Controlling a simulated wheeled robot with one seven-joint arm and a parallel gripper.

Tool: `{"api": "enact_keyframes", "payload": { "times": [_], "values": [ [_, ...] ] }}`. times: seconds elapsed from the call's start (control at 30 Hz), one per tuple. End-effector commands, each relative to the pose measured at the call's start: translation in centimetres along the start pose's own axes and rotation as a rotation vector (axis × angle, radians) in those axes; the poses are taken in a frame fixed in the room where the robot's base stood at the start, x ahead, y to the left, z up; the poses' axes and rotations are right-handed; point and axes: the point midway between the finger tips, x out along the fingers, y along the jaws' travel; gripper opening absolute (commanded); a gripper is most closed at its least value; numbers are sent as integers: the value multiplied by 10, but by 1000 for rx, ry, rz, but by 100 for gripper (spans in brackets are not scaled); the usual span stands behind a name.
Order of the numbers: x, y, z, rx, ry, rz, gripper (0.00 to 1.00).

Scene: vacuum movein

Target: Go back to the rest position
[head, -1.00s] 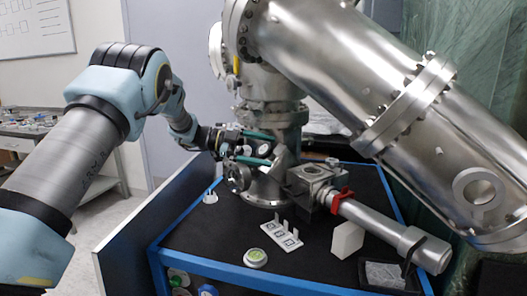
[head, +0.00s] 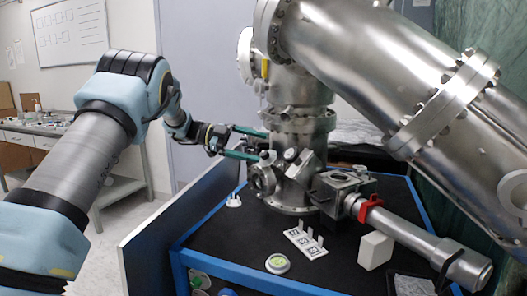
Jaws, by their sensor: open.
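My gripper (head: 262,146) is at the left side of the steel vacuum chamber (head: 303,122). Its two green fingers are spread apart and point right, with nothing visible between them. In the picture the fingertips come close to the chamber's column and lower ports; whether they touch cannot be told. My arm reaches in from the left with its elbow raised.
The black table (head: 225,240) with a blue edge carries a white marker plate (head: 305,242), a round green-and-white item (head: 277,264), a white block (head: 375,250) and a small white pronged piece (head: 234,200). A steel tube with a red clamp (head: 370,207) extends right. A side bench (head: 35,140) stands at left.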

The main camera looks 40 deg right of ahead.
Motion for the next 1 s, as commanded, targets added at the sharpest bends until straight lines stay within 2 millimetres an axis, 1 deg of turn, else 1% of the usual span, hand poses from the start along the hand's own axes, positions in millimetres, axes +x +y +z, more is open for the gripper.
{"api": "enact_keyframes", "payload": {
  "times": [0.53,0.6,0.67,0.77,0.8,0.87,0.9,0.93,0.97,1.0],
  "values": [
    [-2,-1,0,0,-4,-7,96],
    [-9,-8,-1,0,-23,-52,96],
    [-21,-21,0,0,-62,-134,96],
    [-65,-50,2,-21,-178,-365,96],
    [-89,-62,3,-41,-240,-477,96],
    [-131,-72,7,-87,-341,-649,96],
    [-160,-74,9,-127,-410,-756,96],
    [-182,-73,11,-161,-460,-832,96],
    [-203,-70,12,-197,-511,-903,96],
    [-231,-61,14,-254,-578,-994,96]
  ]
}}
